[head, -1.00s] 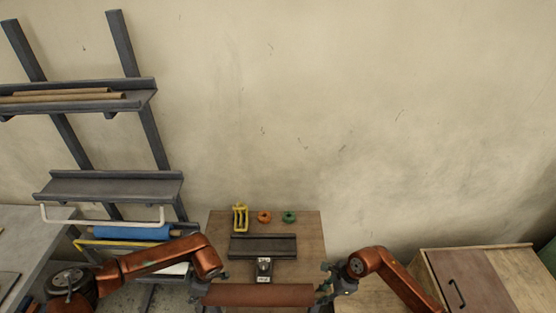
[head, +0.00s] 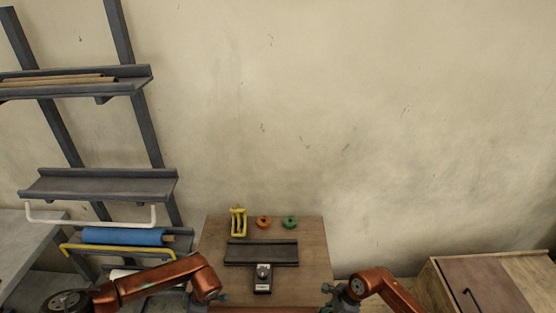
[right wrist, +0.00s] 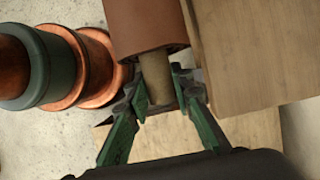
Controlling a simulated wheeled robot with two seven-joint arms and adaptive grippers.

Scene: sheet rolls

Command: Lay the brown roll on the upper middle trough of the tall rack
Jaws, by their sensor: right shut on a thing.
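The brown roll (right wrist: 150,22) fills the top of the right wrist view. In the head view only a strip of it (head: 265,309) shows at the bottom edge. My right gripper (right wrist: 160,88) is shut on the pale core at the roll's end. It also shows in the head view (head: 336,295). My left gripper (head: 205,297) is at the roll's other side, its fingers mostly cut off by the frame. The tall rack (head: 140,100) stands at left. Its upper middle trough (head: 100,186) is empty.
The top trough (head: 120,84) holds thin brown tubes. A blue roll (head: 122,237) lies below the empty trough, near white and yellow bars. The wooden table (head: 310,240) carries a dark tray (head: 245,252), a small device (head: 263,278) and tape rings. A cabinet (head: 490,285) stands at right.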

